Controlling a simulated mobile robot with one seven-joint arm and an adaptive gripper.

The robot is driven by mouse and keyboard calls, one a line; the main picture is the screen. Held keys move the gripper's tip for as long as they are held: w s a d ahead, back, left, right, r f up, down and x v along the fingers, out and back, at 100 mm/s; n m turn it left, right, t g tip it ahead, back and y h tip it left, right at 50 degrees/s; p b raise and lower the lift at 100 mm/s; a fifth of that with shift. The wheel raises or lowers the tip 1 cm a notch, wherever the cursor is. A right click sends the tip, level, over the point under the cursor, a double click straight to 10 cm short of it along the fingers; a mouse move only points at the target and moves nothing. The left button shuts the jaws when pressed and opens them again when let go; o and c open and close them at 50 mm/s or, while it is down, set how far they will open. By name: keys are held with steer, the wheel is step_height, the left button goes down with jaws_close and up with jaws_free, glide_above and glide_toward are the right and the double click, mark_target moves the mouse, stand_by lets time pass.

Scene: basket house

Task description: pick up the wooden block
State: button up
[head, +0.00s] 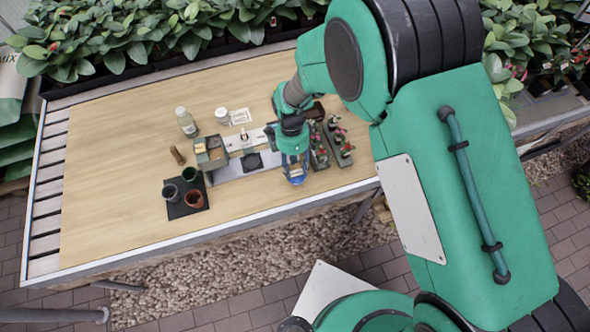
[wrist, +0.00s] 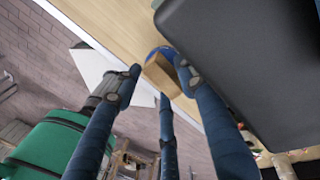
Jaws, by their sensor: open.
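The wooden block (wrist: 161,74) is a small brown block in the wrist view. It appears between the fingertips of my gripper (wrist: 158,86), near the edge of the tabletop. A blue round item (wrist: 158,51) shows partly behind or under the block. My gripper has dark blue fingers with grey tips, and they are spread open. I cannot tell whether any tip touches the block. In the head view my gripper (head: 292,163) points down near the table's front edge, over the blue item (head: 296,179). I cannot make out the block there.
The wooden table (head: 110,190) is clear on its left. Left of my gripper are a grey-green box (head: 211,160), pots on a black tray (head: 186,209), a bottle (head: 186,122) and a white jar (head: 222,116). Seedling trays (head: 339,148) stand close on the right.

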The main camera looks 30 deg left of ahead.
mark_target(296, 172)
steer(key=shift+c, duration=0.5)
steer(key=c, duration=0.7)
steer(key=shift+o, duration=0.2)
steer(key=shift+r, duration=0.1)
steer(key=shift+r, duration=0.5)
steer(key=r, duration=0.1)
steer(key=r+p, duration=0.1)
steer(key=shift+s+d+r, duration=0.3)
steer(key=s+d+r+p, duration=0.1)
steer(key=s+d, duration=0.9)
steer(key=d, duration=0.1)
steer(key=shift+s+p, duration=0.25)
steer(key=shift+p, duration=0.05)
steer(key=shift+r, duration=0.1)
